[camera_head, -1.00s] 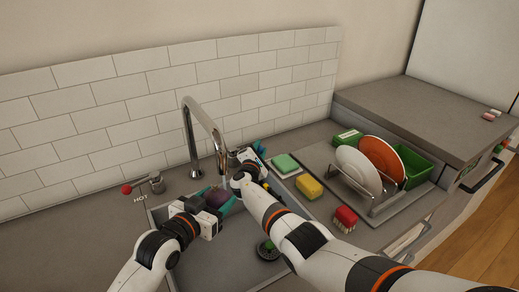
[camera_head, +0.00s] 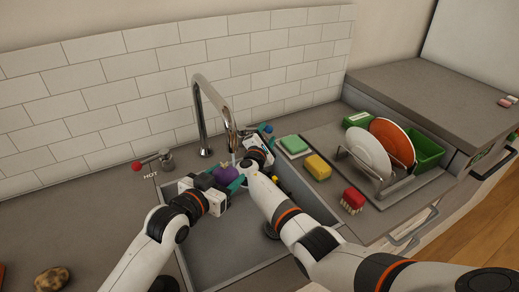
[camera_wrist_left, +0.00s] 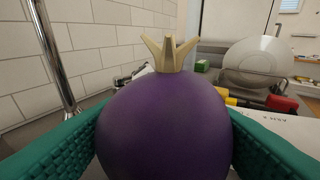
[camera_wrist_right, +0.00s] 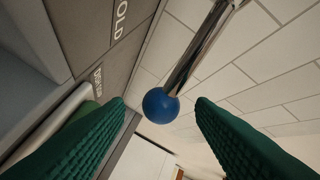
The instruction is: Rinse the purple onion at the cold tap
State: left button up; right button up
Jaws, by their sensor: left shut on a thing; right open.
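The purple onion (camera_head: 224,175) is in my left gripper (camera_head: 230,182), which is shut on it near the spout of the chrome tap (camera_head: 214,97). In the left wrist view the onion (camera_wrist_left: 165,125) fills the space between the green fingers, its pale stem end up. My right gripper (camera_head: 264,135) is open by the cold side of the tap. In the right wrist view the blue knob (camera_wrist_right: 160,106) of the cold lever (camera_wrist_right: 200,50) shows between the fingertips, with a gap on each side. Whether water runs is not clear.
The sink (camera_head: 215,250) lies below my arms. The red-knobbed hot lever (camera_head: 152,160) is at left. Right are a green sponge (camera_head: 292,144), a yellow sponge (camera_head: 318,167), a red brush (camera_head: 353,199) and a dish rack (camera_head: 378,182). A potato (camera_head: 52,281) lies at front left.

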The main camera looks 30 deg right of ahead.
jog(key=v, duration=0.8)
jog(key=shift+s, duration=0.15)
jog(key=shift+a, duration=0.15)
jog(key=shift+c, duration=0.5)
jog(key=c, duration=0.3)
jog(key=d+t, duration=0.1)
jog(key=d, duration=0.1)
jog(key=d+r+t+y, duration=0.1)
jog(key=shift+d+r+t+y, duration=0.2)
jog(key=shift+d+t+y, duration=0.1)
jog(key=shift+d, duration=0.1)
grip_shut()
jog(key=s+n+t+y, duration=0.15)
jog(key=s+y, duration=0.45)
jog(key=y, duration=0.8)
jog(key=w+d, duration=0.2)
jog(key=w, duration=0.9)
jog(key=shift+f, duration=0.3)
